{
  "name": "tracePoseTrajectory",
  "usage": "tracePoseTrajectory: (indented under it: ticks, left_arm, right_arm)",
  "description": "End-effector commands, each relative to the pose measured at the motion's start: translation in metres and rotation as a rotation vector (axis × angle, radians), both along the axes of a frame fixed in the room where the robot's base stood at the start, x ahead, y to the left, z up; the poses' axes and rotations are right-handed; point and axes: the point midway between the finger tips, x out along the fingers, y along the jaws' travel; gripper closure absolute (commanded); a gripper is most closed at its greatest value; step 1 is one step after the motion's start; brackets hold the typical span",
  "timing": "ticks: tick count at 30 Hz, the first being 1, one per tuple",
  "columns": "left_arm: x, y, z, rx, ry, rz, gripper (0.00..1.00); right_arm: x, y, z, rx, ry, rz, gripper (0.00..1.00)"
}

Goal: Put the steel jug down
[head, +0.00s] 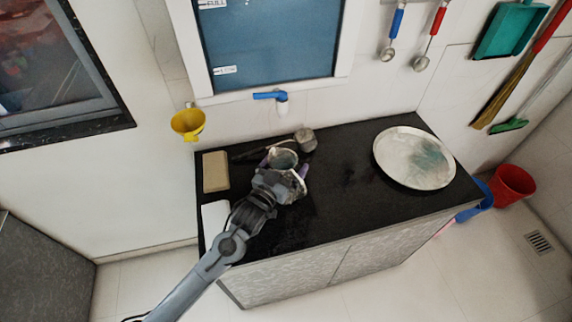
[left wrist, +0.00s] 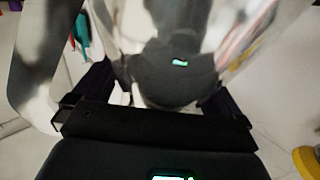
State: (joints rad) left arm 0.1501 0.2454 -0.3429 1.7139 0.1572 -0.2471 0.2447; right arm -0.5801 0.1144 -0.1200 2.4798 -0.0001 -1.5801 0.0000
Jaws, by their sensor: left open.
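The steel jug (head: 285,158) is at the left part of the black counter (head: 345,205), and its round mouth shows in the head view. It appears to stand upright there, but its base is hidden by my gripper. My left gripper (head: 283,170) is at the near side of the jug, with its purple-tipped fingers apart on either side of it. In the left wrist view the jug's shiny wall (left wrist: 165,40) fills the top, between the open fingers (left wrist: 158,92), and mirrors the gripper. Contact cannot be told. My right gripper is not in view.
A tan block (head: 215,171) lies left of the jug, and a small grey pot (head: 306,139) stands behind it. A large round steel plate (head: 414,158) covers the counter's right part. A blue tap (head: 270,96) is on the wall behind. The counter between jug and plate is clear.

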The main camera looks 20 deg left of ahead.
Motion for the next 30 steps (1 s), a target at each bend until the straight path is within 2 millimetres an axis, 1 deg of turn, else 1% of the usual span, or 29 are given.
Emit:
tracePoseTrajectory:
  ticks: [5,8,11,12,15,18,20,24,28,29,30]
  left_arm:
    - [0.0,0.0,0.0,0.0,0.0,0.0,0.01]
    - [0.0,0.0,-0.002,0.001,-0.001,0.0,0.01]
    - [0.0,0.0,-0.004,0.001,-0.002,0.0,0.01]
    - [-0.007,0.001,0.0,0.0,0.001,-0.001,0.01]
    - [-0.024,0.004,0.001,-0.001,0.001,-0.001,0.01]
    - [-0.044,0.001,0.001,-0.003,0.002,-0.001,0.01]
    - [-0.055,0.0,0.0,-0.002,0.003,-0.001,0.01]
    - [-0.078,0.005,-0.001,0.0,0.003,0.0,0.01]
    - [-0.094,0.007,0.0,-0.001,0.0,0.0,0.01]
    - [-0.096,0.008,-0.001,-0.001,0.001,0.0,0.02]
    - [-0.1,0.008,-0.001,-0.001,0.001,0.0,0.08]
  right_arm:
    - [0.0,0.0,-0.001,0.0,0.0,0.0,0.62]
    - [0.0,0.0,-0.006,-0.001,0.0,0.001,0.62]
    - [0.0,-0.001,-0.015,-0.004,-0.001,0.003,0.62]
    - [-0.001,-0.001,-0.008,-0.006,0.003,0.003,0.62]
    - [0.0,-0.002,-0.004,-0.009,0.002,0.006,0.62]
    - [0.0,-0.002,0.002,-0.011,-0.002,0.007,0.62]
    - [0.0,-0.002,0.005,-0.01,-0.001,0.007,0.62]
    - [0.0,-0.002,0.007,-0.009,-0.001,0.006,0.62]
    - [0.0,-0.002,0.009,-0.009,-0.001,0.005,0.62]
    - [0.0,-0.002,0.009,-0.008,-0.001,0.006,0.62]
    - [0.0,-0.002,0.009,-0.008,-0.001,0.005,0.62]
